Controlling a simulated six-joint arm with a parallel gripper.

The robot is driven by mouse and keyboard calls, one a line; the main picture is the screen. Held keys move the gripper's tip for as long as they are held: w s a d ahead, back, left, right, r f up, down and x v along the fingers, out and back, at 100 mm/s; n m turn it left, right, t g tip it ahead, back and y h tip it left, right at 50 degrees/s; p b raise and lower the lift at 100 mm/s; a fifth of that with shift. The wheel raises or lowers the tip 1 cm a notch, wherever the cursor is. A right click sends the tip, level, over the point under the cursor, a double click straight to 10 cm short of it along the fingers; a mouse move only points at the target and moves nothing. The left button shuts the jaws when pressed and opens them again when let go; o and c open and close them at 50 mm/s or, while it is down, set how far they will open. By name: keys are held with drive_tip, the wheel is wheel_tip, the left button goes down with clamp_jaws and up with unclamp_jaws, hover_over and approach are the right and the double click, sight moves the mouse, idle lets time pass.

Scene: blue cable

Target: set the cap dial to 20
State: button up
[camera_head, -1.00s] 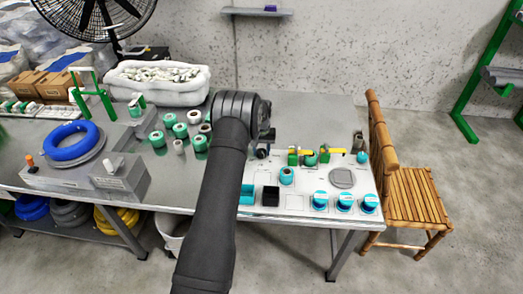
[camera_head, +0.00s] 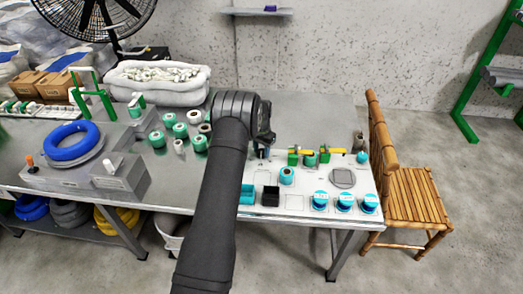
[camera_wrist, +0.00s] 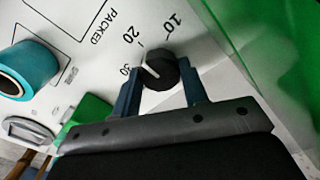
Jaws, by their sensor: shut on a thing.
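The cap dial (camera_wrist: 160,74) is a round black knob with a white pointer line, on a white board printed with 10, 20 and 30. In the wrist view its pointer faces the upper left, toward the side where 20 and 30 are printed; I cannot tell exactly which mark it meets. My gripper (camera_wrist: 160,68) has its two dark blue fingers on either side of the knob and is shut on it. In the head view my gripper (camera_head: 262,153) is down at the left back of the white board, and the dial is hidden there.
The white board (camera_head: 300,206) carries a teal roll (camera_head: 287,175), a black square holder (camera_head: 270,196) and several blue-topped cups (camera_head: 344,201). Green and yellow fixtures (camera_head: 309,158) stand right of my gripper. Teal spools (camera_head: 180,131) stand left of my arm. A bamboo chair (camera_head: 405,190) is at right.

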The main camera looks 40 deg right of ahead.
sight(261, 151)
idle(0.3)
drive_tip(key=o, duration=1)
drive_tip(key=shift+r, duration=0.1)
wheel_tip(261, 151, up, 17)
drive_tip(key=shift+r, duration=0.15)
wheel_tip(261, 151, down, 18)
drive_tip(key=shift+r, duration=0.25)
idle(0.4)
